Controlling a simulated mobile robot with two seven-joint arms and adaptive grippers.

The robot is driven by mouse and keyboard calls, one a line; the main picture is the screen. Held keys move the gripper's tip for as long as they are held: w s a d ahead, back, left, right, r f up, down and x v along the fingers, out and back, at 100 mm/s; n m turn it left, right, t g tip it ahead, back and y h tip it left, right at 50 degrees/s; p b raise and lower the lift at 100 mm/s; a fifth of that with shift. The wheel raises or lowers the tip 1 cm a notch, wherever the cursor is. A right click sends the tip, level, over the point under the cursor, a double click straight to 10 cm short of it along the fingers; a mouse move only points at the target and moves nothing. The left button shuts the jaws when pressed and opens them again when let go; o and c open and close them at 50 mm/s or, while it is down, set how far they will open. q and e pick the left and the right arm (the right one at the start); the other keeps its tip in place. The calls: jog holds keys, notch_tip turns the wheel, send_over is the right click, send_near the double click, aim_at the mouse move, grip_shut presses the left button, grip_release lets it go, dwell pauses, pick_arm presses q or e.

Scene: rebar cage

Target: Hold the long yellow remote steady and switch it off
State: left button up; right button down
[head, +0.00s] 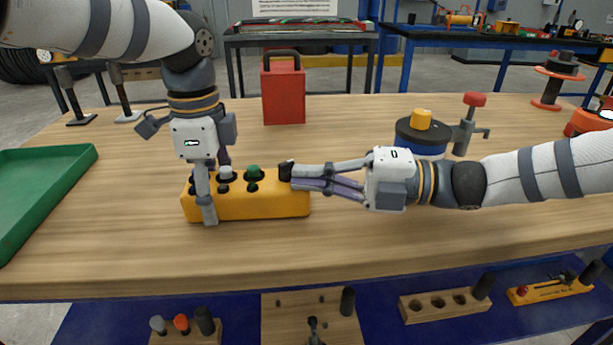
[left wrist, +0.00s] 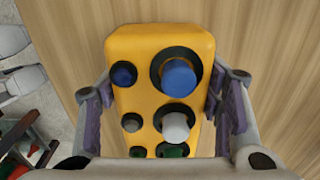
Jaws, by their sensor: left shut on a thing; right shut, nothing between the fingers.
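The long yellow remote (head: 258,205) lies on the wooden table with several buttons and knobs on its top. In the left wrist view the yellow remote (left wrist: 139,60) shows blue, white and green knobs in two columns. My left gripper (head: 212,190) reaches down from above and is shut across the remote's left part, with one finger on each side. My right gripper (head: 290,172) comes in from the right, shut and empty, its fingertips at the remote's right end. A dark knob there is partly hidden by the fingertips, and I cannot tell whether they touch it.
A green tray (head: 75,163) is at the left. A red box with a handle (head: 284,92) stands behind the remote. A blue and black round thing with a yellow top (head: 421,136) stands behind my right arm. The table front is clear.

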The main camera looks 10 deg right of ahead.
jog(key=shift+w+d, duration=0.35)
jog(key=shift+w, duration=1)
jog(key=shift+s, duration=0.1)
